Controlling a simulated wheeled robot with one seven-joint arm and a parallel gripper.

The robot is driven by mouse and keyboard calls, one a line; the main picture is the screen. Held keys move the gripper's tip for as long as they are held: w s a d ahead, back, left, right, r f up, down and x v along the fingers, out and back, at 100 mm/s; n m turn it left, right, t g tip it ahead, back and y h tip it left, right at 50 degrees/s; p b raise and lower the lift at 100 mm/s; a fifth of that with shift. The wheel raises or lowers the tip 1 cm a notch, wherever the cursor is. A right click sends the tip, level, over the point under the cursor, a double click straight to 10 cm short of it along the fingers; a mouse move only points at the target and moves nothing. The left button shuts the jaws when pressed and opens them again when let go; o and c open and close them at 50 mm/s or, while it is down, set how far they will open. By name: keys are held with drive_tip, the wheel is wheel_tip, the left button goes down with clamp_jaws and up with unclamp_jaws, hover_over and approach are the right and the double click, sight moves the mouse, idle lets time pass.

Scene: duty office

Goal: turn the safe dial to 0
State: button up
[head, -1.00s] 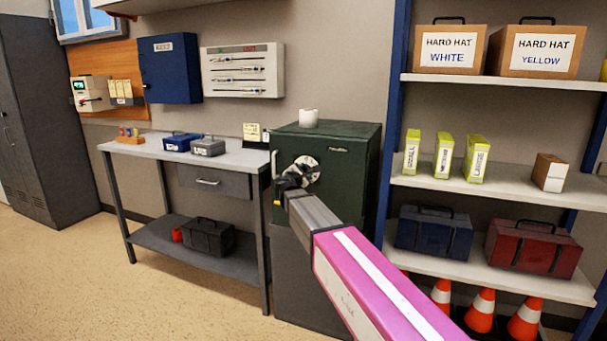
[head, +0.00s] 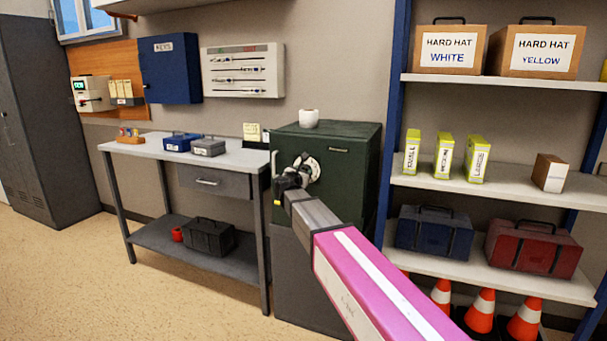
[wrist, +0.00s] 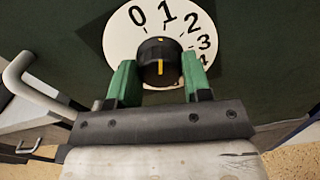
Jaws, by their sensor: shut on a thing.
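The dark green safe (head: 345,165) stands on a dark base in the middle of the head view. Its round white dial plate (head: 313,166) is partly hidden by my gripper (head: 293,180). In the wrist view the plate (wrist: 120,40) carries black numbers, with 0, 1, 2, 3 and 4 readable. The black dial knob (wrist: 158,62) sits between the two green fingers of my gripper (wrist: 160,82), which are shut on it. A yellow line runs on the knob, and a yellow mark at its upper edge points close to 1.
A pale safe handle (wrist: 22,85) juts out left of the dial. A white mug (head: 309,118) stands on the safe. A grey workbench (head: 150,150) is at left, and a shelf unit (head: 490,185) is close at right. Orange cones (head: 482,305) stand below the shelves.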

drive_tip(key=n, duration=0.4)
drive_tip(key=shift+n, duration=0.4)
idle(0.4)
drive_tip(key=o, duration=0.9)
drive_tip(key=v, duration=1.1)
drive_tip(key=shift+w, duration=0.1)
